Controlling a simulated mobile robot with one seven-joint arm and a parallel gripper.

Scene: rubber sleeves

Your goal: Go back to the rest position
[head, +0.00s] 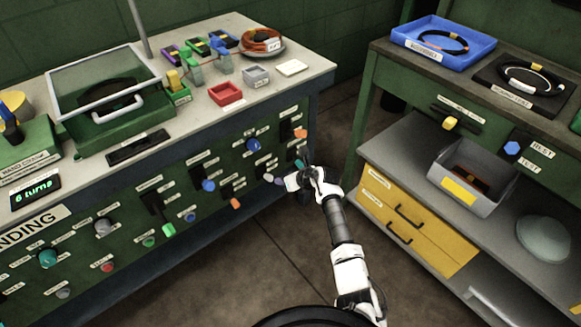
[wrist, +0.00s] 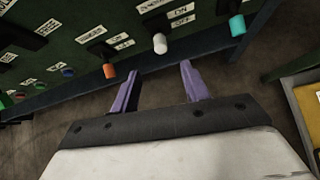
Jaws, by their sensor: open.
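My gripper (wrist: 160,85) is open and empty in the wrist view, its two purple fingers apart with bare floor between them. In the head view my gripper (head: 290,178) is at the right end of the green panel front of the bench, close to its knobs. In the wrist view a white knob (wrist: 160,44), an orange lever (wrist: 109,72) and a teal knob (wrist: 237,25) are on the panel beyond the fingertips, apart from them. I cannot tell in the head view how far the fingertips are from the panel.
The workbench (head: 318,68) carries a lidded green box (head: 105,95), a red tray (head: 226,93) and a coil (head: 262,40). At right, a shelf unit holds a blue tray (head: 485,48), a grey bin (head: 490,193) and yellow drawers (head: 440,235). Open floor (head: 290,235) lies between.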

